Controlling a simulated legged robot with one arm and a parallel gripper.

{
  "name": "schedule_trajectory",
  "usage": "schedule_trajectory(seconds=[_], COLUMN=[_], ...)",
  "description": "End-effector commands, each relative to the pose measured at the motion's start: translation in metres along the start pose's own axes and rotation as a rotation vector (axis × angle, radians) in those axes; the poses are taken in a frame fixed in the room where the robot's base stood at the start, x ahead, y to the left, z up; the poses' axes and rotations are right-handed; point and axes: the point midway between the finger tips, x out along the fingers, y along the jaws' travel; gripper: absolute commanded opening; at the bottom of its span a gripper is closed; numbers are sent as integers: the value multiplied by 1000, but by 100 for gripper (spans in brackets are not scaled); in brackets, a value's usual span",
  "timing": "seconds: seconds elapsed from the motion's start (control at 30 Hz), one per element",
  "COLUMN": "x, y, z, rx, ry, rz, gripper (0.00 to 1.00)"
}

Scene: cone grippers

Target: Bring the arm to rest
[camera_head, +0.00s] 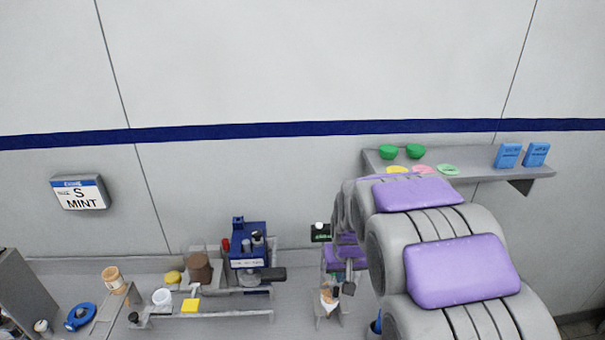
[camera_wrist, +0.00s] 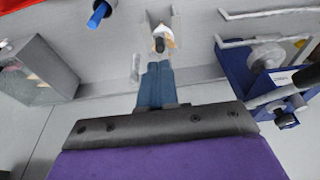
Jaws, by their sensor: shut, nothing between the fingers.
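My arm, grey with purple pads, rises from the lower right of the head view, bends over and hangs down toward the counter. My gripper (camera_wrist: 160,68) shows in the wrist view as two blue-grey fingers held together, with nothing between them. In the head view its dark tip (camera_head: 349,287) is low, just right of a cone (camera_head: 328,297) in a grey stand. The same cone (camera_wrist: 163,36), with a white and dark top, is just beyond the fingertips in the wrist view. A small gap seems to separate them.
The grey counter (camera_head: 80,275) holds a blue machine (camera_head: 248,245), a yellow block (camera_head: 190,305), a white cup (camera_head: 162,298) and jars. A wall shelf (camera_head: 480,172) with green bowls (camera_head: 388,151) and blue boxes (camera_head: 508,155) is behind my arm. The upper wall is clear.

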Motion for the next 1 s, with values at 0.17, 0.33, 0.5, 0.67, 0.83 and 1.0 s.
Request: schedule_trajectory(seconds=[0.17,0.33,0.5,0.67,0.83,1.0], x=[-27,-48,-63,-73,-78,-79], y=[-1,-2,-3,-4,-4,-4], z=[64,130,198,262,312,333], rx=[8,15,17,15,11,9], ry=[-72,-154,-233,-304,-361,-386], rz=[-4,-7,-8,-7,-4,0], gripper=[0,0,0,0,0,0])
